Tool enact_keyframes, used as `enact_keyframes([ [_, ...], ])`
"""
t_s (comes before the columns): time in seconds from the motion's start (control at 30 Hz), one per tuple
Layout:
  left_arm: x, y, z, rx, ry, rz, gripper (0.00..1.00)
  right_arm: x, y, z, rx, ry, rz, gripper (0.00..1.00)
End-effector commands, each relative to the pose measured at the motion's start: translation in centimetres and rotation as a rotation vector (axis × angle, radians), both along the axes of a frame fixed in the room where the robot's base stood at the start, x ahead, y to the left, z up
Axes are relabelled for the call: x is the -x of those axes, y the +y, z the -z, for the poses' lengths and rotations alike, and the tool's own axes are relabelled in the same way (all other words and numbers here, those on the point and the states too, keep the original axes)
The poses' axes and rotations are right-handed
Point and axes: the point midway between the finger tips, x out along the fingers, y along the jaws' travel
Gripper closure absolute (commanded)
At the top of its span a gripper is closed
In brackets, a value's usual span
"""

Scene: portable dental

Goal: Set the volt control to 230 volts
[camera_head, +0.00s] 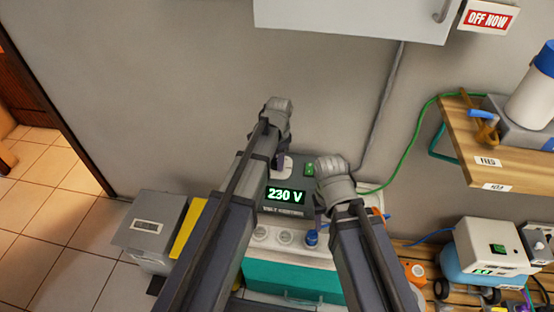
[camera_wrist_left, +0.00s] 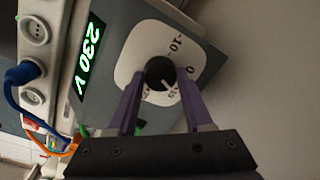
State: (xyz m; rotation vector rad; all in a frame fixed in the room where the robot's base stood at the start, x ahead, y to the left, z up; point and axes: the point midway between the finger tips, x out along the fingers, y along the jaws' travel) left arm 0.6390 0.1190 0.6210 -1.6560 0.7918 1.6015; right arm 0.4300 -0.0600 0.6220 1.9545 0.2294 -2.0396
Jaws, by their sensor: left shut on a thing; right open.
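The grey control box (camera_head: 245,185) stands against the wall, its green display (camera_head: 286,195) reading 230 V. In the left wrist view the display (camera_wrist_left: 90,52) also reads 230 V. The black volt knob (camera_wrist_left: 160,73) with a white pointer line sits on a pale dial plate (camera_wrist_left: 135,50) with printed marks. My left gripper (camera_wrist_left: 160,95) has its purple fingers on either side of the knob, shut on it. In the head view my left gripper (camera_head: 279,161) mostly hides the knob. My right gripper (camera_head: 320,203) is open, in front of the box's right side.
A white socket strip (camera_head: 285,237) with a blue plug (camera_head: 311,239) lies below the box. A green switch (camera_head: 309,169) is at its upper right. A grey box (camera_head: 148,240) stands to the left, and a wooden shelf (camera_head: 465,140) with bottle and tools to the right.

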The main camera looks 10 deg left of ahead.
Motion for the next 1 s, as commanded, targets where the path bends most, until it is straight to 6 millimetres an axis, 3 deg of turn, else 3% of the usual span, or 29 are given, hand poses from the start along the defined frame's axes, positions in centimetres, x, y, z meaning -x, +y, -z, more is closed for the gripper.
enact_keyframes([
  [0.33,0.02,0.02,0.00,0.001,0.000,0.129,1.00,0.00,0.00,0.00,0.000,0.000,0.000,0.50],
  [0.9,0.02,0.02,0.00,0.000,0.000,0.152,1.00,0.00,0.00,0.00,0.000,0.000,0.000,0.50],
  [0.93,0.03,0.02,0.00,0.000,0.000,0.152,0.46,0.00,0.00,0.00,0.000,0.000,0.000,0.50],
  [1.0,0.03,0.02,0.00,0.000,0.000,0.152,0.38,0.00,0.00,0.00,0.000,0.000,0.000,0.50],
])
